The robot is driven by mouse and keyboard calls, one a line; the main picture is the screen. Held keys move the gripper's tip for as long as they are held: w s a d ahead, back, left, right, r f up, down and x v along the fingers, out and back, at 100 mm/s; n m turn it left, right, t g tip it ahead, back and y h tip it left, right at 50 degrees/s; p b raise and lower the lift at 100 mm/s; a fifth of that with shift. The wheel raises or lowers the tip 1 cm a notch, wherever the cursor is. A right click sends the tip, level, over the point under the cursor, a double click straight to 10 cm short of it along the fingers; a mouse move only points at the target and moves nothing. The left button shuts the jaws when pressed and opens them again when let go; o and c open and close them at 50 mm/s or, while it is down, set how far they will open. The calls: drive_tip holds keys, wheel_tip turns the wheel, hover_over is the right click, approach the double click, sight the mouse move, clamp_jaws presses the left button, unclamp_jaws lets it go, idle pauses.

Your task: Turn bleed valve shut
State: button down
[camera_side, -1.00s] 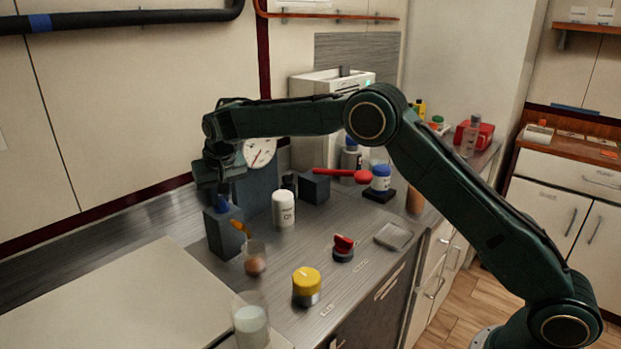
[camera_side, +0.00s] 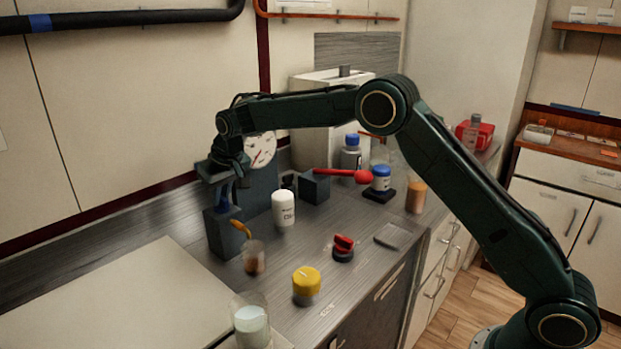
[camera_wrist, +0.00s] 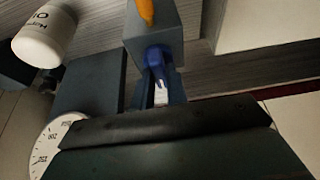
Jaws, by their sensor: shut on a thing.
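The bleed valve appears to be the grey block (camera_side: 221,232) with a yellow-orange spout (camera_side: 241,229) and a blue handle (camera_side: 222,199) on top. My gripper (camera_side: 230,190) points down over the block. In the wrist view, my gripper (camera_wrist: 161,92) has its fingers on either side of the blue handle (camera_wrist: 156,62) and is shut on it. The fingers hide part of the handle, so its exact angle is hard to tell. A glass with brown liquid (camera_side: 254,259) stands below the spout.
A dial gauge (camera_side: 260,150) on a dark block stands just behind my gripper. A white canister (camera_side: 284,208) is to the right.

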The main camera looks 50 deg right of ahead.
drive_tip(key=c, duration=1.4)
unclamp_jaws()
drive_tip(key=shift+r, duration=0.1)
drive_tip(key=v, duration=1.3)
drive_tip(key=shift+s+r, duration=0.2)
drive_tip(key=shift+r, duration=0.05)
